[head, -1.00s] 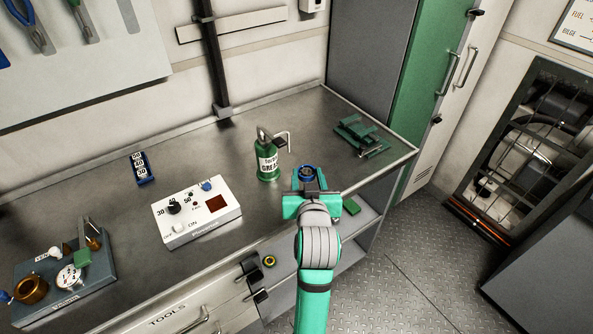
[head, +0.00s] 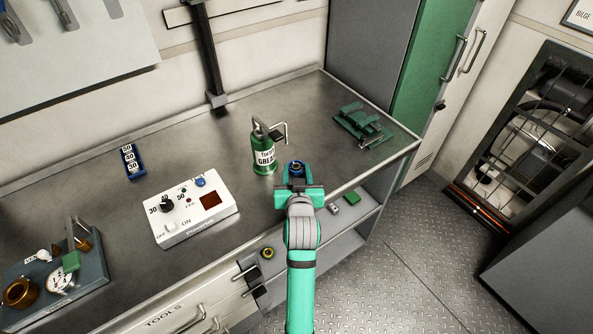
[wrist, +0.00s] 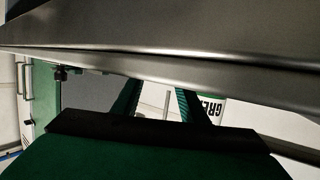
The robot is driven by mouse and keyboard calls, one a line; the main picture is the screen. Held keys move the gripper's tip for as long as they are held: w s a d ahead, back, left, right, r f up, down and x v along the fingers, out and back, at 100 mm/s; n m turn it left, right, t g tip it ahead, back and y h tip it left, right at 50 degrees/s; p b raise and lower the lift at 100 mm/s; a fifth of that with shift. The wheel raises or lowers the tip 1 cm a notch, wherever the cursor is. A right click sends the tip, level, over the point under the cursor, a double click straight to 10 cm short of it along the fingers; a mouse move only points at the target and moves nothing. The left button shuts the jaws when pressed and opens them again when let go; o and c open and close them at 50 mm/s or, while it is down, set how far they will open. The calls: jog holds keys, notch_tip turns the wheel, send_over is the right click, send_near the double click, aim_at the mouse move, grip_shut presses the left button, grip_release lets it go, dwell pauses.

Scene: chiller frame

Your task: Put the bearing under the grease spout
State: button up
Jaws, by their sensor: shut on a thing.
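The green grease bottle (head: 263,158) stands upright on the bench, just left of and beyond the bearing. Its metal spout (head: 285,128) bends out to the right at the top. The bearing looks apart from the bottle, on its right near side. In the wrist view, the two fingers (wrist: 155,103) show below a steel band, with part of the bottle's label (wrist: 211,108) at their right. I cannot make out the bearing there.
The steel bench (head: 225,130) is clear around the bottle. A white control box (head: 193,212) stands to the left. A green vise-like fixture (head: 363,125) sits at the right rear. The bench's front edge lies close to my gripper, with an open shelf (head: 350,215) below.

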jog(key=shift+f, duration=0.3)
jog(key=o, duration=1.1)
jog(key=shift+r, duration=0.1)
